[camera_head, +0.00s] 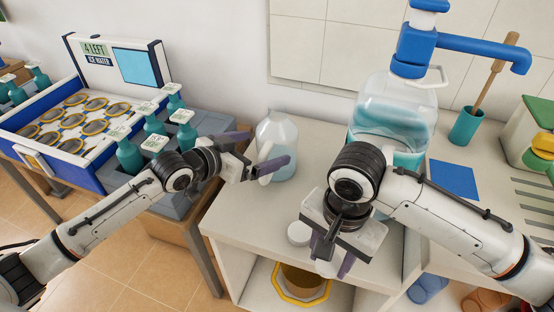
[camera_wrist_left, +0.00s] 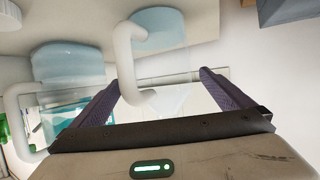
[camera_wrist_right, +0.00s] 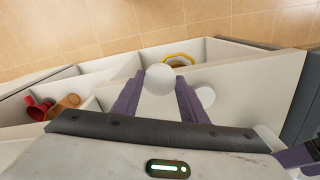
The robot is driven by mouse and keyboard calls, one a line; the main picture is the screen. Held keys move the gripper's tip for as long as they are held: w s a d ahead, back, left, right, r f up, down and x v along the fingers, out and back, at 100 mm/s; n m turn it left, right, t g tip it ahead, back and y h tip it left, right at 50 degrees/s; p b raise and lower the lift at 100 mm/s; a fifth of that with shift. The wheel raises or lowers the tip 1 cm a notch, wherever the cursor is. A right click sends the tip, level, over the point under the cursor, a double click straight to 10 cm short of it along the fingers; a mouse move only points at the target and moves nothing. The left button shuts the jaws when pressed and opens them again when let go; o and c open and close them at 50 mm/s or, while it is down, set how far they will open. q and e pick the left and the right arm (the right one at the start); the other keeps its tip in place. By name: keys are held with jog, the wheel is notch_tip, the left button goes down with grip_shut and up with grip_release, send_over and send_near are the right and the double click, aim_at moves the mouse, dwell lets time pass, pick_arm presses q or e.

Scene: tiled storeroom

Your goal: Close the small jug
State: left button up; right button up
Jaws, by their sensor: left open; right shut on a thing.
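The small jug (camera_head: 280,132) is translucent with a white handle and pale blue liquid low inside. It stands upright on the counter, and no cap shows on its top. My left gripper (camera_head: 264,150) is open, with its fingers at either side of the jug. In the left wrist view the jug's handle (camera_wrist_left: 124,62) lies between the spread fingers (camera_wrist_left: 160,95). My right gripper (camera_head: 332,262) is shut on a round white cap (camera_wrist_right: 160,79) near the counter's front edge. A second white round piece (camera_head: 298,233) lies on the counter; it also shows in the right wrist view (camera_wrist_right: 206,96).
A large jug (camera_head: 385,110) with a blue pump stands behind my right arm. A teal cup (camera_head: 466,127) with a wooden-handled tool and a blue square (camera_head: 454,180) are to the right. A blue-rimmed case (camera_head: 60,150) and teal bottles (camera_head: 129,155) are left.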

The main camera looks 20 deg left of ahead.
aim_at(271, 111)
pick_arm(q)
jog(key=shift+w, duration=0.15)
pick_arm(e)
jog(key=shift+f, duration=0.1)
pick_arm(q)
jog(key=x, duration=0.5)
jog(key=shift+w, duration=0.15)
jog(key=shift+c, duration=0.4)
jog(key=c, duration=1.5)
jog(key=shift+r, duration=0.15)
jog(key=c, duration=0.3)
notch_tip(271, 111, up, 10)
jog(key=shift+r, duration=0.1)
jog(key=shift+c, duration=0.2)
pick_arm(e)
jog(key=shift+r, duration=0.3)
